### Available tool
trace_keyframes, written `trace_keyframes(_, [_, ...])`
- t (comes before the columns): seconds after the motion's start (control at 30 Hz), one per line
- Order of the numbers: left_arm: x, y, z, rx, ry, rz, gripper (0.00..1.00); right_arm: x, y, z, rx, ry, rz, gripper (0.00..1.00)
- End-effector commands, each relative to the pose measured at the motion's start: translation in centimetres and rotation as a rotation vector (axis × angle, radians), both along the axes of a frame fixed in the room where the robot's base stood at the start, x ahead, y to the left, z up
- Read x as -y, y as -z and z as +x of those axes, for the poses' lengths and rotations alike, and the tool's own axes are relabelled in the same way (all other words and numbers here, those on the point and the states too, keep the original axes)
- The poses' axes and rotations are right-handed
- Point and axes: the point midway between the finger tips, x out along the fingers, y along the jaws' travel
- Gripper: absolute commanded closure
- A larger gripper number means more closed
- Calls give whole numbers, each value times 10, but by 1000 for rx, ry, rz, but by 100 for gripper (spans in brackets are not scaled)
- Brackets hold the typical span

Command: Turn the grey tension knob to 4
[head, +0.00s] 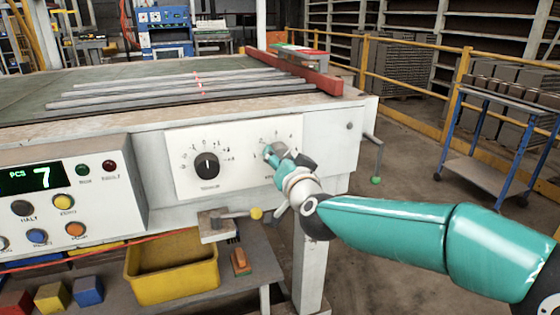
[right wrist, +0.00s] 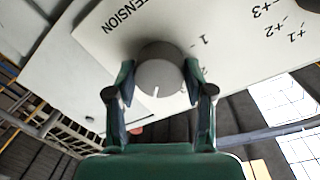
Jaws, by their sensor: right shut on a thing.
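The grey tension knob (right wrist: 160,76) is on the white panel, by the word TENSION in the right wrist view. A white pointer line shows on its face, toward the bottom of that picture. My right gripper (right wrist: 160,84) has one finger on each side of the knob and is shut on it. In the head view the grey knob (head: 279,148) is mostly hidden behind my right gripper (head: 273,153), right of a black knob (head: 207,165). Some scale digits show above it, but I cannot read which number the pointer meets. My left gripper is not in view.
A control box with a green display reading 7 (head: 45,176) and several buttons stands at the left. A crank handle (head: 376,160) sticks out right of the panel. A small lever with a yellow ball (head: 256,213) and a yellow bin (head: 172,268) are below.

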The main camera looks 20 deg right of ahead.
Motion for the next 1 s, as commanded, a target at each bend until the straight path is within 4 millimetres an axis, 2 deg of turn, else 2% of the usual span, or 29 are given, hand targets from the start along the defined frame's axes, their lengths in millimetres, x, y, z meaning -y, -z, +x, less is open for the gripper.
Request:
trace_keyframes(0.17, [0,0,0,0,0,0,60,1,0,0,1,2,0,82])
trace_keyframes(0.2, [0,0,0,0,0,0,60,1,0,0,1,2,0,41])
trace_keyframes(0.3, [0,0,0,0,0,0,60,1,0,0,1,2,-1,24])
trace_keyframes(0.33, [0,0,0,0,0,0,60,1,0,0,1,2,-1,22])
trace_keyframes(0.73, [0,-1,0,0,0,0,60,0,-1,-4,1,0,-2,22])
trace_keyframes(0.87, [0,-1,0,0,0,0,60,-1,-2,-19,1,-1,-1,22])
trace_keyframes(1.0, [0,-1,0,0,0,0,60,-1,-3,-45,1,0,-1,22])
